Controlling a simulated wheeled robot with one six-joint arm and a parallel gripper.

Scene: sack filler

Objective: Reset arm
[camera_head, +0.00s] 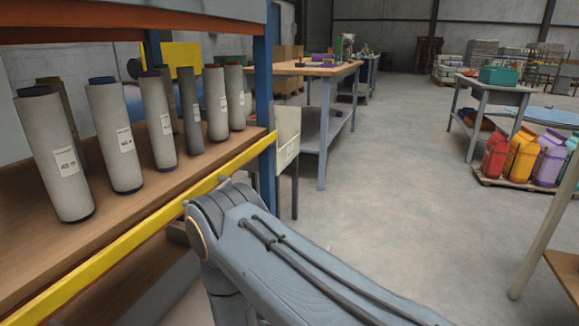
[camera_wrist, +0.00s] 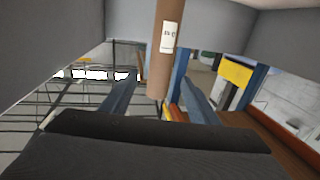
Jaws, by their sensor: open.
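My arm (camera_head: 270,250) reaches in from the bottom right of the head view, its bent joint beside the yellow shelf edge. My gripper (camera_wrist: 158,82) shows in the wrist view, its two grey-blue fingers spread apart. A brown tube with a white label (camera_wrist: 160,50) appears upright between the fingers in that picture; I cannot tell how far off it is or whether it touches them. The head view does not show the fingers clearly.
Several grey labelled tubes (camera_head: 112,135) stand on the wooden shelf (camera_head: 150,195) at left, behind a yellow edge beam (camera_head: 130,245). A blue rack post (camera_head: 264,110) stands beyond. A workbench (camera_head: 318,72) is at the back. The middle floor (camera_head: 390,190) is clear. Coloured sacks (camera_head: 522,155) stand at right.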

